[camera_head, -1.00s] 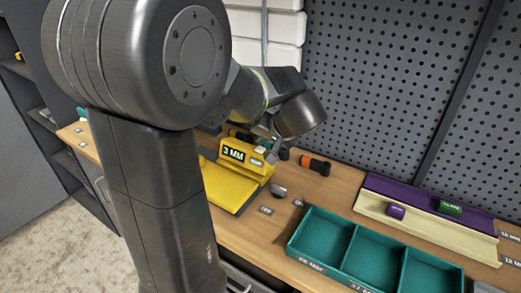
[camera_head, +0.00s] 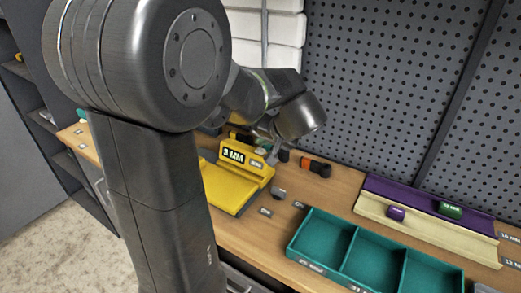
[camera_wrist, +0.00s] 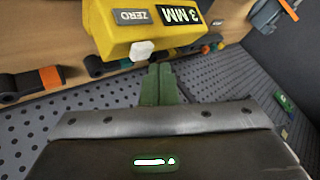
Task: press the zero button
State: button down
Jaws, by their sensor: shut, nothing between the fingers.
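The yellow gauge body (camera_head: 245,170) stands on the wooden bench, with a black "3 MM" display and a grey "ZERO" label on its front. In the wrist view the gauge (camera_wrist: 110,30) appears upside down at the top. A pale, square button (camera_wrist: 141,50) sits on its edge beside the "ZERO" label (camera_wrist: 144,16). My gripper (camera_wrist: 160,70) is shut and empty, its green fingers together. The fingertips show just below and slightly right of the button in that view; contact cannot be told. In the head view my gripper (camera_head: 272,157) is at the gauge's right end.
A teal divided tray (camera_head: 345,255) lies to the right on the bench. Behind it is a purple and cream rack (camera_head: 425,222) with a purple and a green block. A black and orange piece (camera_head: 316,166) lies behind the gauge. A pegboard wall (camera_head: 390,90) closes off the back.

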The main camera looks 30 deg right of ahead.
aim_at(262, 152)
jog(key=shift+f, duration=0.1)
dwell(0.7)
jog(key=shift+f+b, duration=0.35)
jog(key=shift+b, duration=0.3)
jog(key=shift+f+b, duration=0.5)
jog(key=shift+b, duration=0.1)
dwell(0.5)
jog(key=shift+r+p, duration=0.5)
jog(key=shift+r, duration=0.45)
jog(key=shift+r+p, duration=1.5)
jog(key=shift+r, duration=1)
jog(key=shift+a, duration=0.1)
